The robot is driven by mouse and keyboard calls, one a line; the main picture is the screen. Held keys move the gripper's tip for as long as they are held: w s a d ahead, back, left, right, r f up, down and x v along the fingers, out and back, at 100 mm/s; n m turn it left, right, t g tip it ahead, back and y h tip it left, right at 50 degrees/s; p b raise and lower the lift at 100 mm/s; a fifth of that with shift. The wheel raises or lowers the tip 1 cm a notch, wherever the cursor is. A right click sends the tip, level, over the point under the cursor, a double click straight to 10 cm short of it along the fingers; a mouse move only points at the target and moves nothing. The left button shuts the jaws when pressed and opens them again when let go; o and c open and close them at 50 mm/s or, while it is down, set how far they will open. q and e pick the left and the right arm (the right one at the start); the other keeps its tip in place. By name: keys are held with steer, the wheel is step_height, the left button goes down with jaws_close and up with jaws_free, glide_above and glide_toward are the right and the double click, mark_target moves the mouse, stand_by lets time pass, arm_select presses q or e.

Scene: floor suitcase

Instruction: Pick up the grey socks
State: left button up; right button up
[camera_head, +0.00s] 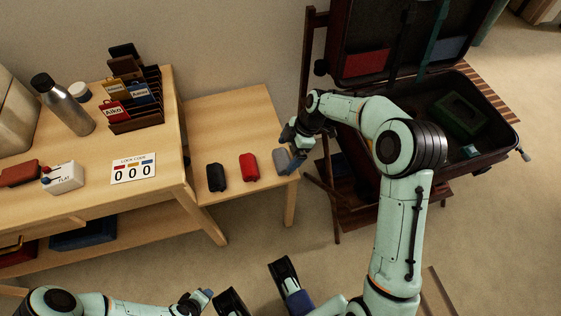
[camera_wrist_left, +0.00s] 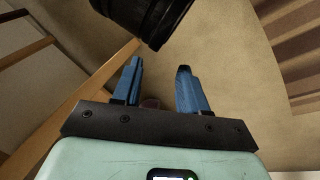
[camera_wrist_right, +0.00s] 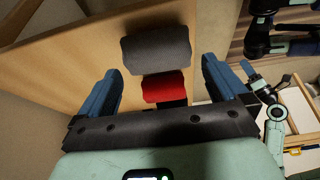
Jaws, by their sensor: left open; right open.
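The grey socks (camera_head: 281,160) are a rolled bundle at the right end of the low wooden side table, partly hidden by my right gripper (camera_head: 291,148) in the head view. In the right wrist view the grey socks (camera_wrist_right: 157,50) lie ahead of and between the two blue fingers of my right gripper (camera_wrist_right: 161,68), which is open and empty. I see no finger touching the socks. My left gripper (camera_wrist_left: 158,66) is open and empty above the floor, low in the head view (camera_head: 200,298).
Red socks (camera_head: 249,167) and black socks (camera_head: 216,177) lie left of the grey ones on the side table (camera_head: 235,110). An open suitcase (camera_head: 483,160) rests on a rack at right. The desk at left holds a bottle (camera_head: 66,106), a tag rack and a code card (camera_head: 134,168).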

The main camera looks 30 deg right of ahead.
mark_target(283, 156)
steer(key=x, duration=0.2)
steer(key=b+x, duration=0.1)
steer(key=x, duration=0.2)
steer(key=shift+w+a+f, duration=0.2)
steer(key=shift+w+a, duration=0.05)
steer(key=shift+r, duration=0.1)
steer(key=c, duration=0.7)
arm_select(q)
steer(key=shift+w+a+f+t+y, duration=0.2)
steer(key=shift+w+a+f, duration=0.2)
steer(key=shift+w, duration=0.25)
steer(key=shift+w+a+f+t+y, duration=0.1)
steer(key=shift+w+a+f+t, duration=0.2)
steer(key=shift+w, duration=0.3)
arm_select(e)
steer(key=shift+o, duration=0.2)
steer(key=shift+r, duration=0.1)
